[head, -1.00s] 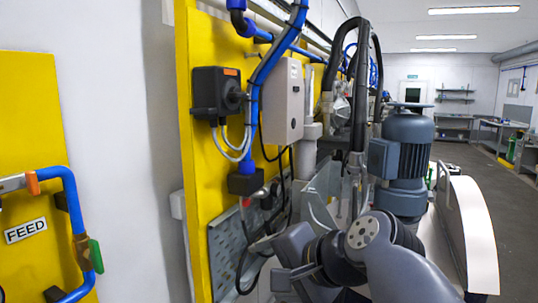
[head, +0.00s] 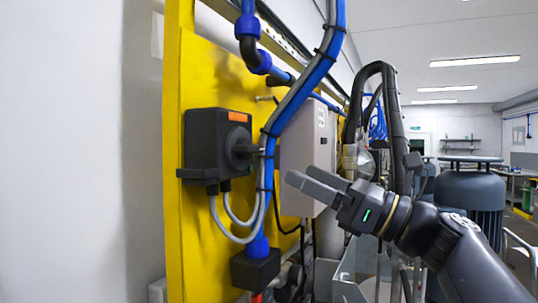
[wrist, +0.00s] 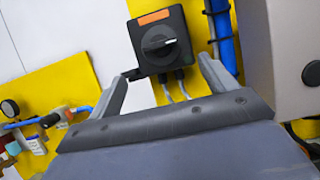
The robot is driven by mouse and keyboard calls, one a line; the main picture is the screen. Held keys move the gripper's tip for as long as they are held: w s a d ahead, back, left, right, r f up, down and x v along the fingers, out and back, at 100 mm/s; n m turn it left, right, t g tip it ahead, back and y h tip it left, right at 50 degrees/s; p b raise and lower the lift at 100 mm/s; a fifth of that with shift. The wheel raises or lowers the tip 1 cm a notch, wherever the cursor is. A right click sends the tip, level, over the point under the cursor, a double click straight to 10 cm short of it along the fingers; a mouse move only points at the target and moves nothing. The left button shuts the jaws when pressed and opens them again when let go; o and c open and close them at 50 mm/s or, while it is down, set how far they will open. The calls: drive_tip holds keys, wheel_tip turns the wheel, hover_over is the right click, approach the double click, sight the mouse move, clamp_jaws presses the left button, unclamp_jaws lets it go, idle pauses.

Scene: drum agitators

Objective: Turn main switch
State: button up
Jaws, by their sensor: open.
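The main switch (head: 213,148) is a black box with a rotary knob (head: 246,149) and an orange label, mounted on a yellow panel.
Blue pipe with a grey cable (head: 300,90) runs just right of the switch. Grey cables (head: 236,225) loop below it. A grey box (head: 305,150) stands behind, and a blue-grey motor (head: 470,195) at right. The white wall (head: 60,150) at left is bare.

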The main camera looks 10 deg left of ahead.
sight(256, 152)
drive_tip(key=p+x, duration=0.2)
drive_tip(key=x, duration=0.6)
drive_tip(key=shift+a+r+p, duration=0.1)
drive_tip(key=shift+a+p, duration=0.15)
drive_tip(key=shift+p, duration=0.05)
drive_tip(key=shift+w+a+r, duration=0.15)
drive_tip(key=shift+w+a, duration=0.15)
drive_tip(key=shift+a, duration=0.3)
drive_tip(key=shift+c, duration=0.2)
drive_tip(key=c, duration=1)
drive_tip(key=shift+o, duration=0.2)
